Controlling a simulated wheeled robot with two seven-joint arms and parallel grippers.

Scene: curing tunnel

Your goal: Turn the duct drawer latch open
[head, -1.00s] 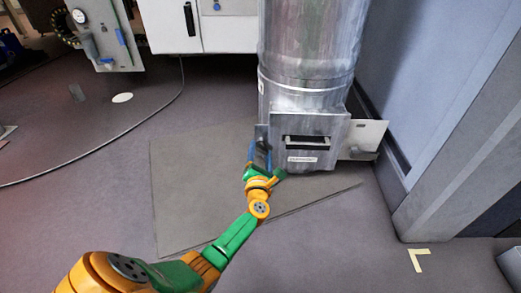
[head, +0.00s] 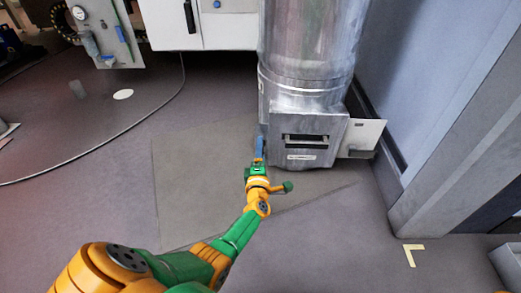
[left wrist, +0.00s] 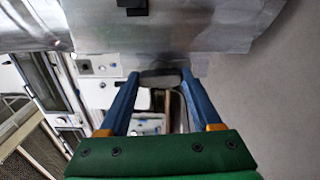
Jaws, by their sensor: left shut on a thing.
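The metal duct (head: 310,50) stands upright on a box-shaped base (head: 275,125) with a drawer front and dark handle slot (head: 306,139). My left gripper (head: 260,145) is at the lower left side of this base, its blue fingers pointing up along the side. In the left wrist view, the blue fingers (left wrist: 160,79) are shut on a dark grey, rounded bar, the latch (left wrist: 158,80), beside the metal housing. In the head view the latch is mostly hidden by the gripper, so its exact angle cannot be told. My right gripper is out of view.
A pale plate (head: 365,134) sticks out right of the base, near the blue-grey wall (head: 430,70). A white cabinet (head: 230,30) stands behind left. A flat floor mat (head: 200,190) lies under the duct. The floor at left is open, crossed by a thin cable (head: 120,148).

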